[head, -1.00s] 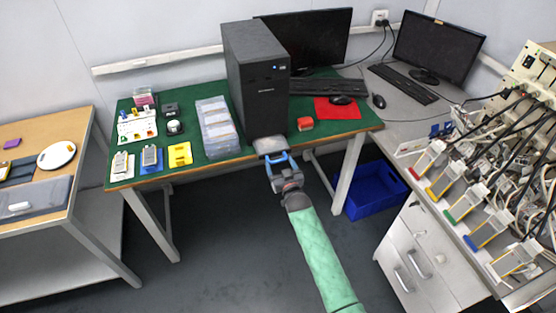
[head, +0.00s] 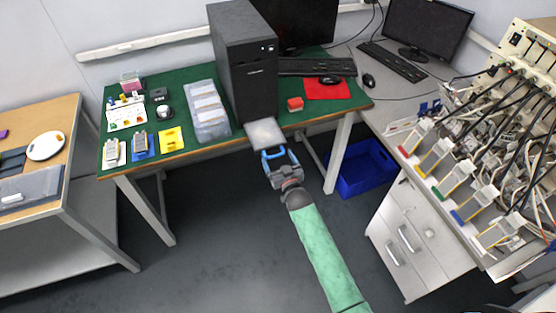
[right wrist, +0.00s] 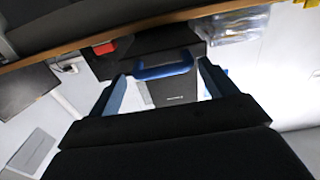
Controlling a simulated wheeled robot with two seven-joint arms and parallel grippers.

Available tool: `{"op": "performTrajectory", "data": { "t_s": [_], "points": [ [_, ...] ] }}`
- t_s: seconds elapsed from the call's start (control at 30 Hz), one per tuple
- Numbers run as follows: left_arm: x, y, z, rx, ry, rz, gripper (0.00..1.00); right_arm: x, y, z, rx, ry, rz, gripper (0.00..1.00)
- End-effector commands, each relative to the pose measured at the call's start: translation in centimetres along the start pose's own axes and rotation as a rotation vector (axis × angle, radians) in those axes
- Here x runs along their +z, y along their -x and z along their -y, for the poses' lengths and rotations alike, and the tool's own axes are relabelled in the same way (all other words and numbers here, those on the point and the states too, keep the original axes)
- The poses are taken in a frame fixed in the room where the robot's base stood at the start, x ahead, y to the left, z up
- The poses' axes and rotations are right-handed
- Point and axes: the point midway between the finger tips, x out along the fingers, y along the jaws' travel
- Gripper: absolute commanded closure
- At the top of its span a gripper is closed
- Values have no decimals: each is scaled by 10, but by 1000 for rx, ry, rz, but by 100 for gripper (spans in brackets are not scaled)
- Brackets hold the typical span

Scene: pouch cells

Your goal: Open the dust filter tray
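The dust filter tray (head: 265,134) is a flat pale grey plate at the foot of the black computer tower (head: 246,70). It sticks out past the green table's front edge. My right gripper (head: 279,155) is at the tray's front end, its fingers at the two ends of a blue handle bar. My left gripper is not in view.
The green table (head: 190,92) also holds a clear box (head: 207,112), a yellow holder (head: 171,139), a red block (head: 295,104) and a keyboard (head: 318,67). A blue crate (head: 365,168) stands on the floor below. The floor in front of the table is clear.

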Motion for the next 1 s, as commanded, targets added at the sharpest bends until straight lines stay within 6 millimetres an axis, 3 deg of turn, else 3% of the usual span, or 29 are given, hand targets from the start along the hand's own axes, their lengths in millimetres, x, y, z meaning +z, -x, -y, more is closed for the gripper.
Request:
{"op": "performTrajectory", "data": {
  "t_s": [0.33, 0.8, 1.0],
  "points": [
    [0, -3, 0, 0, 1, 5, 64, 2, 7, 1, -1, -1, 1, 16],
    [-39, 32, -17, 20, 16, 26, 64, 3, 66, 0, 0, -1, 0, 16],
    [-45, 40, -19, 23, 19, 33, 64, 1, 78, 0, 0, -1, 0, 16]
  ]
}}
